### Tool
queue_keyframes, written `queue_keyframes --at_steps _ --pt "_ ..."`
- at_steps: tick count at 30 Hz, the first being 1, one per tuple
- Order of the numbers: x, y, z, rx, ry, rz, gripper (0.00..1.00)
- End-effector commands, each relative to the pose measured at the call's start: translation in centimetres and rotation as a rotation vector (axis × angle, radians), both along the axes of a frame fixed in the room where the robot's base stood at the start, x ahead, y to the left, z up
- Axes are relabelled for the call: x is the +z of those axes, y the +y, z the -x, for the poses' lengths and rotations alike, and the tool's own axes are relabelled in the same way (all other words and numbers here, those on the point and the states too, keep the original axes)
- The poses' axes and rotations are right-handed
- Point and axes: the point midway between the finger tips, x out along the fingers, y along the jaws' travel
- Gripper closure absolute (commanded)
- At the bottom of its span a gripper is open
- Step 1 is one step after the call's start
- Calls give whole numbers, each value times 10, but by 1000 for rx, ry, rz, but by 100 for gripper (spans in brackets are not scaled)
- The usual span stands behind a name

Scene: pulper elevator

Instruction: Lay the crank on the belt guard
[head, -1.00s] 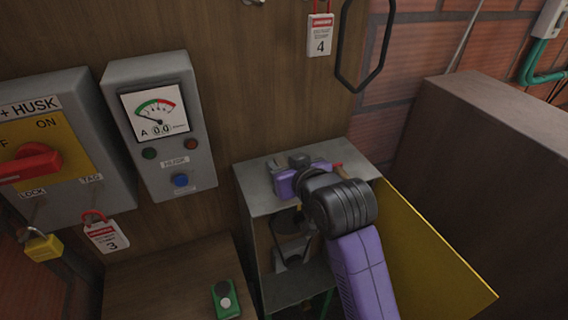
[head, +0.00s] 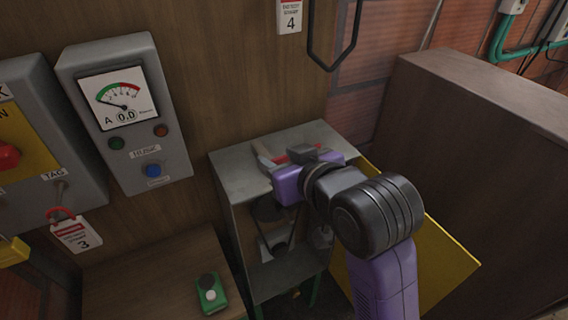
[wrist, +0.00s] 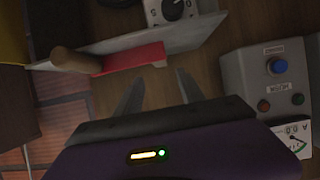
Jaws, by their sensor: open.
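The crank (wrist: 128,60) has a flat red arm and a wooden handle (wrist: 76,61). In the wrist view it lies along the edge of the grey top of the belt guard (wrist: 180,38). In the head view its red arm (head: 296,152) shows on the guard's grey top (head: 236,168), behind my gripper, which hides the rest. My gripper (wrist: 157,84) is open and empty. Its two fingers stand apart, with the crank just beyond and to the left of them in the wrist view. Whether a finger touches it I cannot tell.
A yellow panel (head: 440,262) stands out at the guard's right. Pulleys show inside the guard's open front. A green button box (head: 211,293) lies on the wooden surface at lower left. A meter box (head: 124,112) is on the wall, and a brown cabinet (head: 470,150) stands at right.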

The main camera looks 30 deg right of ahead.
Motion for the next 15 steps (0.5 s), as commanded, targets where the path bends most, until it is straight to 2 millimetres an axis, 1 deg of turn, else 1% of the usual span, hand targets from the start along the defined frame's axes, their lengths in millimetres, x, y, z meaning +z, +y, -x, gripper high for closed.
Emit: queue_keyframes --at_steps 3,6,15 --pt "5 0 11 0 -1 0 54" --pt "7 0 16 0 0 0 54" --pt "6 0 18 0 2 0 54"
